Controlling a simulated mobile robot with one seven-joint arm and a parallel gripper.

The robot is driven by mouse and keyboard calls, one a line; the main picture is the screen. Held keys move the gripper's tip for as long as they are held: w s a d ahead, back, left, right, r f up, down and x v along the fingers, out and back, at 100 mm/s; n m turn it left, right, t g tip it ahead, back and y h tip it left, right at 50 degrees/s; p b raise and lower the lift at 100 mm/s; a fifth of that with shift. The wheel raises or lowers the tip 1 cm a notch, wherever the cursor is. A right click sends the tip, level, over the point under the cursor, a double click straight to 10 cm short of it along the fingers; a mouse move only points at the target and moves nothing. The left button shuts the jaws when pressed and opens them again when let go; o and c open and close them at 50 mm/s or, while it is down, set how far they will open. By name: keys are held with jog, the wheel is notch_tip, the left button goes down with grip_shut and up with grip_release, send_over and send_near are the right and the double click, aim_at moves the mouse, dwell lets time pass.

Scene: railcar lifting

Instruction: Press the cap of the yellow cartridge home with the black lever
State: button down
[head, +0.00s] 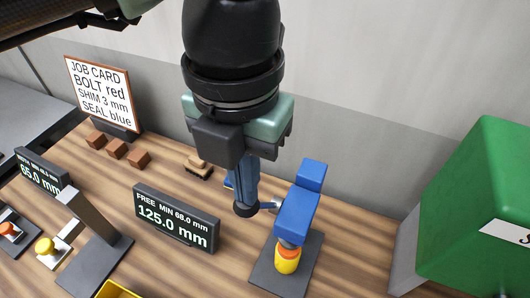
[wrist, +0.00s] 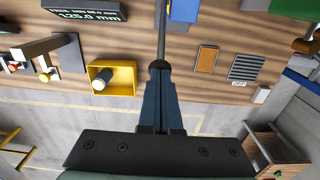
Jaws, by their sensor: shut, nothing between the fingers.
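The yellow cartridge (head: 286,265) stands upright with an orange cap under the blue press head (head: 297,215), on a dark base plate (head: 311,262). It is not seen in the wrist view. The lever is a grey rod ending in a black knob (head: 245,210), reaching left from the press. The knob also shows in the wrist view (wrist: 158,66). My gripper (head: 243,196) points down with its blue fingers shut and empty, tips at the knob. It also shows in the wrist view (wrist: 160,82). I cannot tell whether the tips touch the knob.
A display reading 125.0 mm (head: 176,219) stands left of the press. A large green box (head: 475,215) stands at the right. A yellow tray (wrist: 127,70) holds a pale cylinder. Small brown blocks (head: 117,148) lie near the job card (head: 99,93). Bench between press and green box is clear.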

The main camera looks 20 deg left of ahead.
jog(key=shift+f, duration=0.3)
jog(key=shift+s+f+b, duration=0.45)
jog(key=shift+s+b, duration=0.25)
jog(key=shift+b, duration=0.05)
jog(key=shift+s+f+b, duration=0.45)
jog(key=shift+s+b, duration=0.2)
jog(key=shift+b, duration=0.05)
jog(key=shift+w, duration=0.15)
jog(key=shift+s+a+f+b, duration=0.1)
jog(key=shift+s+f+b, duration=0.95)
jog(key=shift+b, duration=0.45)
jog(key=shift+w+f, duration=0.1)
jog(key=shift+f, duration=0.05)
jog(key=shift+s+f+b, duration=0.5)
jog(key=shift+f+b, duration=0.15)
jog(key=shift+b, duration=0.2)
jog(key=shift+s+f+b, duration=0.45)
jog(key=shift+f+b, duration=0.2)
jog(key=shift+b, duration=0.15)
